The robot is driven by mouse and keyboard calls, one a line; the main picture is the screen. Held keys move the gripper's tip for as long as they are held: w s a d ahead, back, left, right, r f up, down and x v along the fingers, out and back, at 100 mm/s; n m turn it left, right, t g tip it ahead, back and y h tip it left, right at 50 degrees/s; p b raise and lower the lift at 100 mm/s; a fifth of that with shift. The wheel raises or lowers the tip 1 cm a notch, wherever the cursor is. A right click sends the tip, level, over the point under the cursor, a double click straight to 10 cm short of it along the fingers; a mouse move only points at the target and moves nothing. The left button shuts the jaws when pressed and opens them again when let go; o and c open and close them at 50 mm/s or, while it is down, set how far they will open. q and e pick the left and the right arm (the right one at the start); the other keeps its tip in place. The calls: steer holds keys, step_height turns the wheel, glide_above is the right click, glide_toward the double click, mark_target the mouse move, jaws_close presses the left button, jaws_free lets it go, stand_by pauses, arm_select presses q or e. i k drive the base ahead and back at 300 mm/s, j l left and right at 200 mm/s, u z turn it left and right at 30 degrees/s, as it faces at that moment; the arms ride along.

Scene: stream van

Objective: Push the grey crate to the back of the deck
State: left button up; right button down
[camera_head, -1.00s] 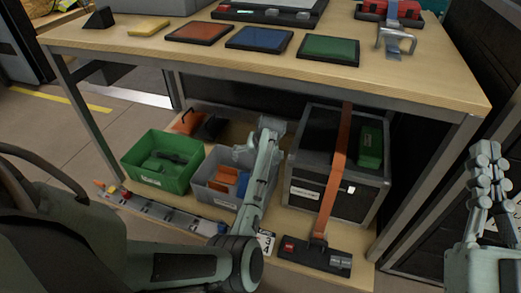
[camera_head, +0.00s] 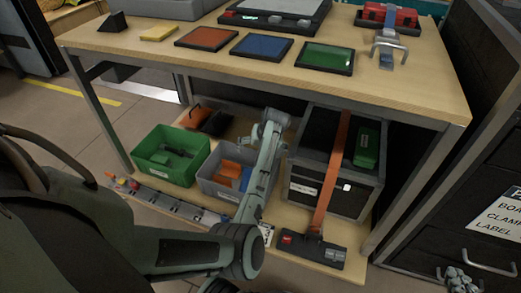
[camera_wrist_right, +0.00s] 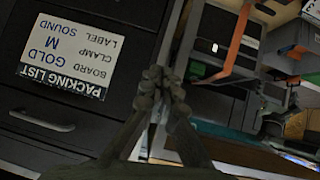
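The grey crate (camera_head: 213,189) sits on the wooden lower deck (camera_head: 290,222), between a green crate and a black case. It holds orange and blue items. My left arm reaches in over its right side and hides part of it. My left gripper (camera_head: 266,130) is near the crate's back right in the picture; I cannot tell whether it touches. Its fingers are too small to read. My right gripper (camera_head: 460,280) is low at the bottom right, away from the crate. In the right wrist view (camera_wrist_right: 160,78) its fingers are together and empty.
The green crate (camera_head: 148,168) stands left, the strapped black case (camera_head: 318,197) right. An orange item (camera_head: 202,115) lies behind the crates. A rail (camera_head: 165,202) runs along the front edge. The tabletop (camera_head: 420,90) overhangs the deck. A dark drawer cabinet (camera_head: 480,185) stands right.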

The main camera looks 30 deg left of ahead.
mark_target(226, 151)
steer(key=u, duration=1.25)
